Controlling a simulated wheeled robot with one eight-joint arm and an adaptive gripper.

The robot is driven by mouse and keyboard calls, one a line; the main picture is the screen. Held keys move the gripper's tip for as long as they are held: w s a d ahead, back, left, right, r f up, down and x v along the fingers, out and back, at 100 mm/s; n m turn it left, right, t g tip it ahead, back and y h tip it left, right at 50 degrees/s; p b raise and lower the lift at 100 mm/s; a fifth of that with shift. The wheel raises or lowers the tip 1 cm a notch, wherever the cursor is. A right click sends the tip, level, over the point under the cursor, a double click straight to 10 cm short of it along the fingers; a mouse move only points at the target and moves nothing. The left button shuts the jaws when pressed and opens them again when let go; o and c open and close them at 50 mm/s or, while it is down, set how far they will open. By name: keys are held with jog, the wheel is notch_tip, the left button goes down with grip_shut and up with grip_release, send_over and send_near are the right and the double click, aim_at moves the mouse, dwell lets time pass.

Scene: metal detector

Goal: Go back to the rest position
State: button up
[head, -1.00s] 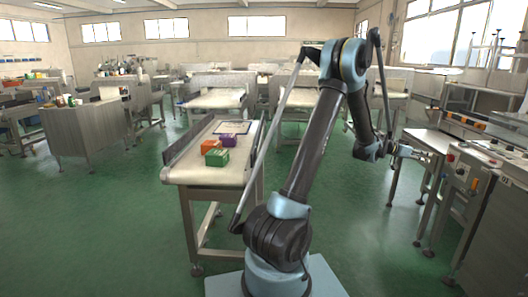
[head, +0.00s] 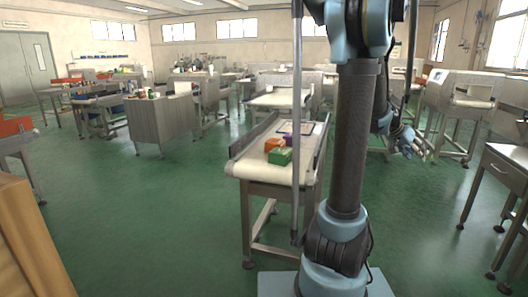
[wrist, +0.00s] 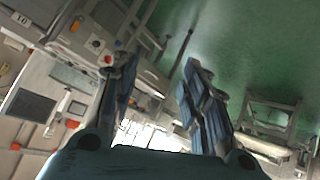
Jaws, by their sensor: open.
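My gripper (head: 412,146) hangs at the right of my arm in the head view, above the green floor and apart from any table. In the wrist view its two dark fingers (wrist: 162,100) stand well apart, and nothing shows between them but distant floor and equipment. It is open and empty. My arm stands upright in the middle right of the head view and hides part of the room behind it.
A conveyor table (head: 254,167) with a green box (head: 279,157), an orange box (head: 273,145) and a partly hidden purple box stands left of my arm. A metal table (head: 507,168) is at the right edge. A wooden thing (head: 25,240) is at lower left. Green floor (head: 150,215) is open between.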

jog(key=s+a+f+n+t+y, duration=0.1)
jog(key=s+a+n+y, duration=0.15)
jog(key=a, duration=1.15)
jog(key=s+a+f+n+y, duration=0.2)
jog(key=s+a, duration=0.4)
jog(key=a, duration=0.3)
jog(key=s+a+f+n+y, duration=0.2)
jog(key=s+a+f+n, duration=0.2)
jog(key=a, duration=0.6)
jog(key=s+a+f+n+y, duration=0.3)
jog(key=s+a+f, duration=0.3)
jog(key=s+a, duration=0.3)
jog(key=shift+a+n+g, duration=0.2)
jog(key=shift+n+g, duration=0.1)
jog(key=shift+n, duration=0.15)
